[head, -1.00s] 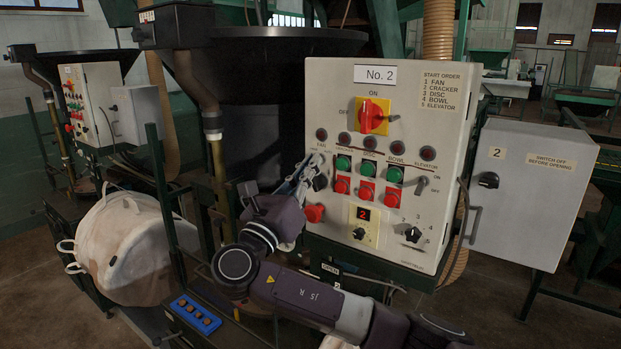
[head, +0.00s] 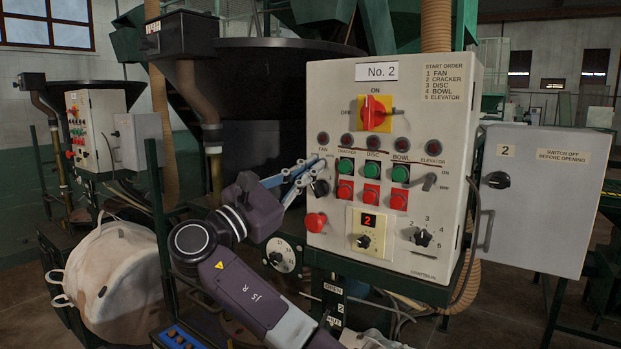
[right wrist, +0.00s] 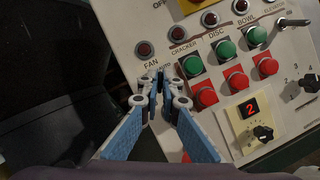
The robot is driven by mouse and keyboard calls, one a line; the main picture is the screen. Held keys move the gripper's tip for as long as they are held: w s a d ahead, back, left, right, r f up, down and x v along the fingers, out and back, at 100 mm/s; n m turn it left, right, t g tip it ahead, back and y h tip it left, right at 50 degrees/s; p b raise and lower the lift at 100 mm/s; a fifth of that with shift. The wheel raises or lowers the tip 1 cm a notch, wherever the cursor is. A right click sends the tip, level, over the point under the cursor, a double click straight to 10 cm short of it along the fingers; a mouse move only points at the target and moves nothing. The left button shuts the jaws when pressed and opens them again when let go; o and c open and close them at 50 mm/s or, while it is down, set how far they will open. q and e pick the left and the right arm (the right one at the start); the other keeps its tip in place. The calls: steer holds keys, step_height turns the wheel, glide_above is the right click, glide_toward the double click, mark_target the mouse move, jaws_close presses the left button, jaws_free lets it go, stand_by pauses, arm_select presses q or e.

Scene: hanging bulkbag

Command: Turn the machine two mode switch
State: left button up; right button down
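The No. 2 machine's panel (head: 395,125) is a grey-white box. A black rotary switch (head: 319,188) sits under its FAN label, at the left edge. My right gripper (head: 318,170) reaches in from the lower left, its blue-and-grey fingers at this switch. In the right wrist view, the fingertips (right wrist: 163,76) are close together below the FAN label and hide most of the switch. A narrow dark gap shows between them; contact is unclear. Another black selector (head: 422,237), with numbered positions, is at lower right. My left gripper is out of view.
Green buttons (head: 372,169) and red buttons (head: 371,195) lie just right of the gripper. A red mushroom button (head: 315,222) is below it. A grey switch box (head: 535,200) stands at right. A white bulk bag (head: 125,280) is at left.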

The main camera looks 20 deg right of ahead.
steer(key=shift+m, duration=0.4)
steer(key=c, duration=2.2)
jaws_free()
steer(key=v, duration=1.2)
steer(key=shift+a, duration=0.15)
